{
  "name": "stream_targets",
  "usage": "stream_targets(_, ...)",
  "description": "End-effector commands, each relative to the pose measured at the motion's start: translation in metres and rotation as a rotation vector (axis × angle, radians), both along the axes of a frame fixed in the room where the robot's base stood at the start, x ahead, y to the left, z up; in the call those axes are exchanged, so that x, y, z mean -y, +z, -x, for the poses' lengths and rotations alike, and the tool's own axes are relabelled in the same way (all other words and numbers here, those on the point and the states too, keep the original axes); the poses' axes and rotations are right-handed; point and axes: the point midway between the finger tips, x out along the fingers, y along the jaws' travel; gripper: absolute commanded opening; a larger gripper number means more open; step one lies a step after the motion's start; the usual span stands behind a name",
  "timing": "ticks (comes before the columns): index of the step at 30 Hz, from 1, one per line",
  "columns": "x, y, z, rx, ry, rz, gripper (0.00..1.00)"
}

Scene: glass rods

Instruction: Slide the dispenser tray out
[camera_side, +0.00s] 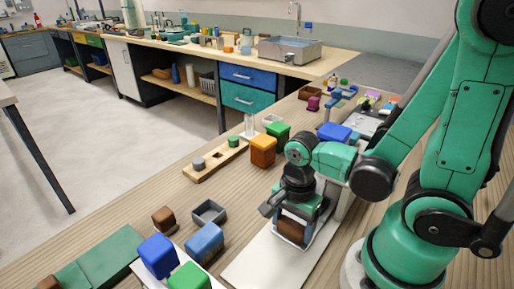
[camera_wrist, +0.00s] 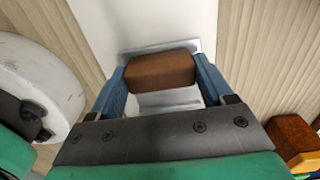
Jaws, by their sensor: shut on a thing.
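My gripper (camera_side: 292,207) points down over a white board (camera_side: 262,262) at the front of the bench. In the wrist view its two blue fingers (camera_wrist: 161,76) stand at either end of a brown block (camera_wrist: 160,70) and are shut on it. The block also shows in the side view (camera_side: 291,229), low between the fingers. A grey metal tray (camera_wrist: 168,99) shows under and behind the block, resting on the white board. The fingers and block hide much of the tray. I cannot tell whether the block touches the tray floor.
A small grey open box (camera_side: 209,213) and a brown block (camera_side: 163,220) lie left of the board. Blue and green blocks (camera_side: 158,255) stand at the front. An orange block (camera_side: 263,151) and a wooden peg board (camera_side: 214,160) lie behind. Bare bench separates them.

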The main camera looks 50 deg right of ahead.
Motion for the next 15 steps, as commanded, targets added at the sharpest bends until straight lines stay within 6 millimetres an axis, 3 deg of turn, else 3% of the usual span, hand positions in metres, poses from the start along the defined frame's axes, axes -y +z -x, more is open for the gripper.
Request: stream_targets(15,-0.101,0.000,-0.003,0.011,0.009,-0.002,0.00)
